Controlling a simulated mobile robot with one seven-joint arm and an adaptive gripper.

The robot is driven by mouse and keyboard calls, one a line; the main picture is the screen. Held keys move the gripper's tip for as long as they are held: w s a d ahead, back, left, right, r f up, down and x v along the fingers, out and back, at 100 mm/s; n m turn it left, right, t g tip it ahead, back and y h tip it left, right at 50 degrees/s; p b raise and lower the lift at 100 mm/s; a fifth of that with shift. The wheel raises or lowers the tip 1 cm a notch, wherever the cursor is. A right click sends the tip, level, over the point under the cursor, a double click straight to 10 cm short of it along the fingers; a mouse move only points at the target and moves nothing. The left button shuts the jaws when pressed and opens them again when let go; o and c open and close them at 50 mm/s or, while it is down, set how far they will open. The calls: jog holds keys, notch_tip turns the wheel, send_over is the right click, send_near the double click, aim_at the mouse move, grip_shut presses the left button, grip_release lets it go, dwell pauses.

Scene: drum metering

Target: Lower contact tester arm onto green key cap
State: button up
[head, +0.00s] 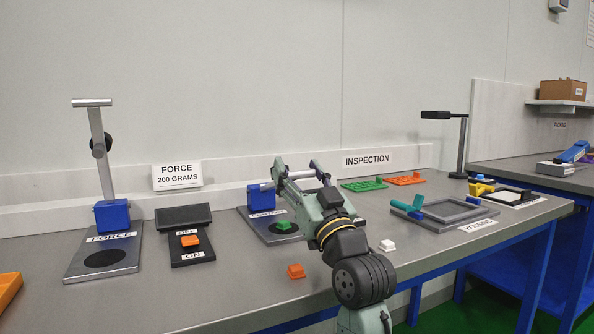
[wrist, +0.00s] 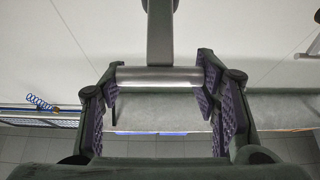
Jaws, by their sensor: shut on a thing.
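The contact tester has a dark base plate (head: 262,234) and a blue block (head: 256,197). The green key cap (head: 283,225) sits on its dark round pad. My gripper (head: 298,172) is above the tester, higher than the cap. In the wrist view, its purple-padded fingers are at both ends of the tester arm's silver crossbar handle (wrist: 160,77), shut on it. A grey stem (wrist: 160,35) meets the bar at its middle. The arm's lower part is mostly hidden behind my gripper in the head view. The cap does not show in the wrist view.
The similar force tester (head: 104,260) stands at the left with its arm upright. An orange switch (head: 190,240) lies between the testers. An orange cap (head: 296,271) and a white cap (head: 387,246) lie near my arm. A grey frame (head: 450,211) is at the right.

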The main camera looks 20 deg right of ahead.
jog(key=shift+f, duration=0.25)
jog(key=o, duration=1.7)
jog(key=v, duration=0.3)
jog(key=s, duration=1.2)
jog(key=shift+d, duration=0.2)
jog(key=shift+c, duration=0.3)
